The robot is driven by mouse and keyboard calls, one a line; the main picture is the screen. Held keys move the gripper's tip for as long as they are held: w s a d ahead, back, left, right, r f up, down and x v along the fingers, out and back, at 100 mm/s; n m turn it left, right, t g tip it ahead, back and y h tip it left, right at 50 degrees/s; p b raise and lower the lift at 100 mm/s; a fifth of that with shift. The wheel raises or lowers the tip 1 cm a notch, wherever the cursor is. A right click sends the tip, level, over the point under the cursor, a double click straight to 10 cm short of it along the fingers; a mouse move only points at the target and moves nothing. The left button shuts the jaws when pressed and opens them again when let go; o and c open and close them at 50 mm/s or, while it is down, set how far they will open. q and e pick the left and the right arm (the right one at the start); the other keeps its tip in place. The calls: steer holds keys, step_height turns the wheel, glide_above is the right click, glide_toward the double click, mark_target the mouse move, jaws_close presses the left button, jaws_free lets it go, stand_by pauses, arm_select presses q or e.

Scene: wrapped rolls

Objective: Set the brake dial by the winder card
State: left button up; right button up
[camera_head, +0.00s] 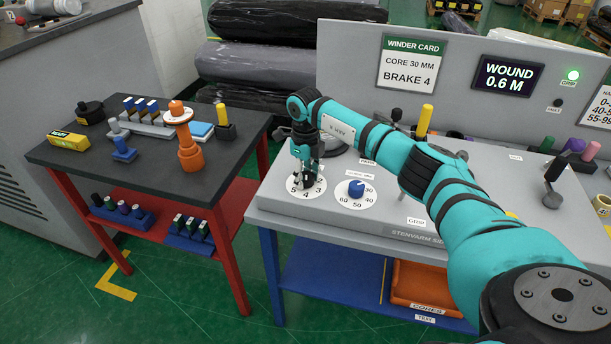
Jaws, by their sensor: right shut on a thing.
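The brake dial (293,188) is a white disc with a dark knob at the left end of the grey winder panel. Its numbers 5, 4 and 3 show along the front edge. My right gripper (307,182) points down from above and is shut on the dial's knob, which it mostly hides. I cannot tell which number the knob points to. The winder card (408,64) on the upright panel reads "CORE 30 MM" and "BRAKE 4". My left gripper is not in view.
A blue-knobbed dial (356,188) marked 30 to 60 sits close right of the brake dial. A display (507,77) reads "WOUND 0.6 M", and a green lamp (572,75) is lit. A black-topped table (75,155) with tools stands left, across a gap.

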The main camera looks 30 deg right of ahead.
mark_target(306, 174)
steer(key=o, duration=1.2)
step_height(306, 174, up, 12)
steer(key=shift+r, duration=0.1)
